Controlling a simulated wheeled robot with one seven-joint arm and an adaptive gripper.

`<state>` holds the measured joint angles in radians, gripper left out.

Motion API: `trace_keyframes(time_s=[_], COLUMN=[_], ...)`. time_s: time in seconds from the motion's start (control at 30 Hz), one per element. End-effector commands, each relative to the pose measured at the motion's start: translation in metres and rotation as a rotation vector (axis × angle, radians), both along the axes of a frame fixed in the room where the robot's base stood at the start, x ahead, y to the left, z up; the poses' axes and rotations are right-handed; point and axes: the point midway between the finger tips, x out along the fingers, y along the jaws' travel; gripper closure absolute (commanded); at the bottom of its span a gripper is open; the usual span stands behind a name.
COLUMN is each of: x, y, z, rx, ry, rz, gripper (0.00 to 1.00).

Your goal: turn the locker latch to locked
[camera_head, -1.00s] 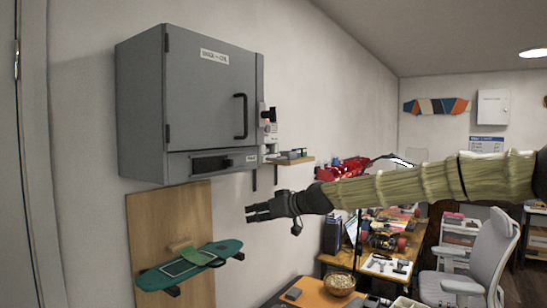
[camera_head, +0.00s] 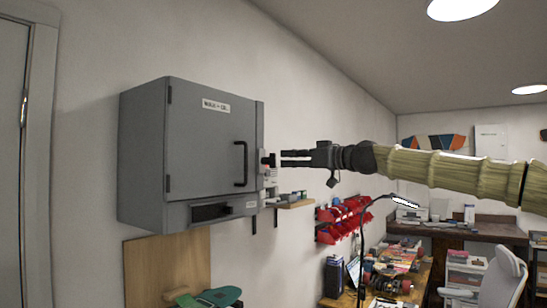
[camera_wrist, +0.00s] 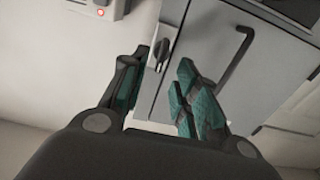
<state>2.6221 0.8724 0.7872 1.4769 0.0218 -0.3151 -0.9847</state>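The grey locker (camera_head: 205,150) is mounted on the wall with its door shut. A black bar handle (camera_head: 241,164) is on the door's right side, and it also shows in the wrist view (camera_wrist: 230,60). The black latch (camera_head: 268,160) is by the locker's right edge. In the wrist view the latch (camera_wrist: 161,49) is a small black knob on a pale plate, just beyond my fingertips. My gripper (camera_head: 284,158) is open and empty, right of the latch and pointing at it. In the wrist view its teal-padded fingers (camera_wrist: 158,68) are spread, apart from the latch.
A small wooden shelf (camera_head: 292,204) with items is just below my gripper. Red bins (camera_head: 340,218) hang on the wall to the right, and a lamp (camera_head: 400,200) rises above the workbench. The wall above my gripper is clear.

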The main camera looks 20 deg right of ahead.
Motion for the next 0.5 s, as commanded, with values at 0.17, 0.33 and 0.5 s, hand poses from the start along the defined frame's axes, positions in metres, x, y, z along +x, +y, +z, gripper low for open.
trace_keyframes(time_s=[0.17, 0.33, 0.5], x=[0.018, 0.034, 0.047], y=[0.015, 0.027, 0.036], z=[0.002, 0.001, 0.000], rx=[0.000, 0.000, 0.000], ry=[0.002, 0.004, 0.002], rz=[0.001, 0.001, -0.001], gripper=[0.70, 0.70, 0.70])
